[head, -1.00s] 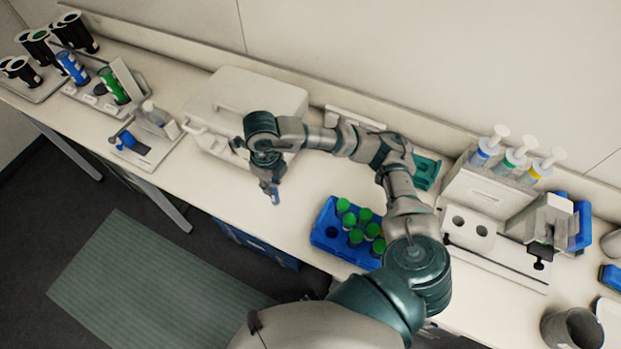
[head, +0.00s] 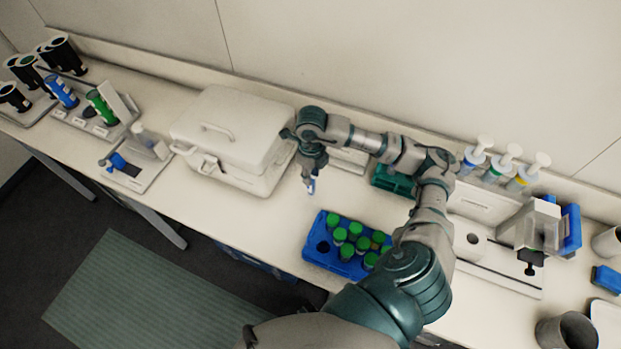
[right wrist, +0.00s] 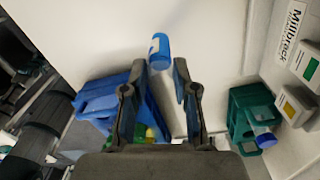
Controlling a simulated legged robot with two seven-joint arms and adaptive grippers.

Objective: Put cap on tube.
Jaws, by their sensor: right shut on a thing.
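My right gripper (head: 313,176) is shut on a small blue, tube-like piece (right wrist: 158,48) and holds it pointing down over the bench. Between the fingers its body looks pale or clear; I cannot tell whether it is a capped tube or a cap alone. In the head view it hangs behind a blue rack (head: 313,256) that holds several green-capped tubes (head: 340,236). In the right wrist view the fingertips (right wrist: 160,68) stand on either side of the piece, and the rack (right wrist: 100,97) is partly hidden behind the left finger. My left gripper is not in view.
A white case (head: 230,140) stands left of the gripper. Bench between case and blue rack is clear.

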